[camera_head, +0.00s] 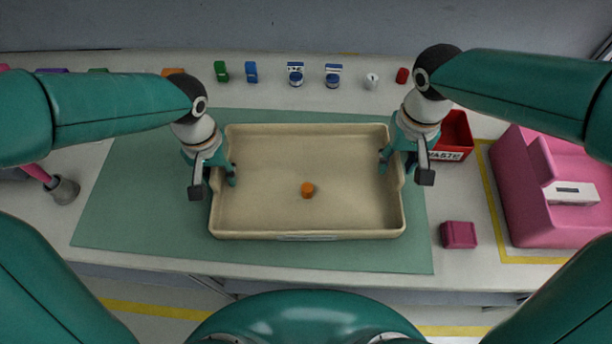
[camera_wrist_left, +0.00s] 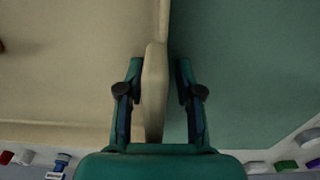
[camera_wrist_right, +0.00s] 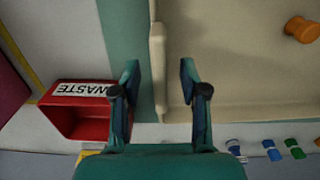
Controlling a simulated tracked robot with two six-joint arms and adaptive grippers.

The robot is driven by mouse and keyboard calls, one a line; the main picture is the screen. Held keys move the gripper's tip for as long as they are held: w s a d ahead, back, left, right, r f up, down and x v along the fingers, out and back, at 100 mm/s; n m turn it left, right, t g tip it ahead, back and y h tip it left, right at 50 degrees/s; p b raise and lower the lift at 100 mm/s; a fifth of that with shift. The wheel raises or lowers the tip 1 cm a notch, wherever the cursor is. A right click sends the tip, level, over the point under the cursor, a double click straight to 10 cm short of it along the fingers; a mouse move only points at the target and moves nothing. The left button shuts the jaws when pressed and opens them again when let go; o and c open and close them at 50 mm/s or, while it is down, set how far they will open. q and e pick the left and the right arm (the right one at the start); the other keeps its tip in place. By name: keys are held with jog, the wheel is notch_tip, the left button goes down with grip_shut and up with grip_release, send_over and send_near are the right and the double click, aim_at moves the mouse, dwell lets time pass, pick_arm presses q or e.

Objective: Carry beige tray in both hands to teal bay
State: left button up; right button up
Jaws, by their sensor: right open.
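The beige tray (camera_head: 262,228) lies on a teal mat (camera_head: 135,190) on the table, with a small orange spool-like piece (camera_head: 307,190) inside. My left gripper (camera_head: 221,181) is at the tray's left side. In the left wrist view its fingers (camera_wrist_left: 159,80) stand open on either side of the raised wall part (camera_wrist_left: 154,95), with a gap showing on the mat side. My right gripper (camera_head: 396,168) is at the tray's right side. In the right wrist view its fingers (camera_wrist_right: 159,80) are open, astride the tray wall (camera_wrist_right: 158,75). No separate teal bay is recognisable.
A red waste bin (camera_head: 455,135) stands behind right of the tray. A pink case (camera_head: 550,200) stands at far right, with a small magenta box (camera_head: 458,235) nearer. Several small coloured items line the back edge. The mat is clear left of the tray.

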pick_arm(q)
jog(key=c, duration=0.6)
pick_arm(e)
jog(key=c, duration=0.6)
pick_arm(q)
grip_shut()
pick_arm(e)
grip_shut()
jog(key=shift+d, duration=0.1)
pick_arm(q)
jog(key=shift+a+r, duration=0.1)
pick_arm(e)
jog(key=shift+r, duration=0.1)
